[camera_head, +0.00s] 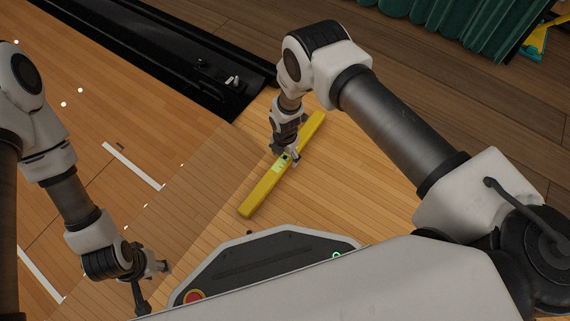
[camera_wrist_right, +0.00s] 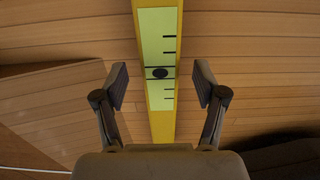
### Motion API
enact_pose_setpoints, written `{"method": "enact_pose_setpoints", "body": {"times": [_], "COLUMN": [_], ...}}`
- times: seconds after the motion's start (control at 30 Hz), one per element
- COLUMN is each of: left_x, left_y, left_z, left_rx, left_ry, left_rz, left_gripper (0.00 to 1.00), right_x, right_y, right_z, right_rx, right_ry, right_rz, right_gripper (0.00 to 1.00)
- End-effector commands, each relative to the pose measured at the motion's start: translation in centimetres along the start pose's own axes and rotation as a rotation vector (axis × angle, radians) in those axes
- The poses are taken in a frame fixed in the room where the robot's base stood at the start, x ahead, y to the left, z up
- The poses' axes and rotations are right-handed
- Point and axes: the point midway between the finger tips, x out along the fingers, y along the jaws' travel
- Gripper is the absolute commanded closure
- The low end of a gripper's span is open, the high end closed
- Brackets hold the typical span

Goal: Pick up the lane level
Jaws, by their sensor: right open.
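The lane level is a long yellow bar (camera_head: 264,191) lying on the wooden floor in the head view, in front of my base. In the right wrist view the lane level (camera_wrist_right: 160,125) runs between the two fingers, with a pale green marked panel and a dark round spot. My right gripper (camera_head: 287,153) is over the middle of the bar; in the wrist view its fingers (camera_wrist_right: 160,88) are open, one on each side with gaps to the bar. My left gripper (camera_head: 150,272) is at the lower left, away from the bar; its jaw opening is unclear.
A black gutter (camera_head: 185,62) runs along the floor at the top left, with small pale objects near its end. A green curtain (camera_head: 450,22) hangs at the top right, near a yellow and teal item (camera_head: 541,38). Wooden floor left of the bar is clear.

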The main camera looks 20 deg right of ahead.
Motion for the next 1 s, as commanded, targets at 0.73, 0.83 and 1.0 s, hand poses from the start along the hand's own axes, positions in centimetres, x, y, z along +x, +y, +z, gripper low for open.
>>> {"method": "enact_pose_setpoints", "body": {"times": [0.73, 0.83, 1.0], "left_x": [1.2, 1.1, 0.0], "left_y": [0.0, 0.0, 0.0], "left_z": [-0.1, -0.1, 0.0], "left_rx": [-0.003, -0.003, -0.002], "left_ry": [0.002, 0.002, 0.0], "left_rz": [0.0, 0.0, 0.0], "left_gripper": [0.6, 0.6, 0.6], "right_x": [1.6, 1.5, 0.5], "right_y": [0.0, 0.0, 0.0], "right_z": [0.1, 0.0, -0.4], "right_rx": [0.002, 0.002, 0.002], "right_ry": [0.0, 0.0, 0.0], "right_rz": [0.001, 0.0, 0.0], "right_gripper": [0.89, 0.89, 0.89]}}
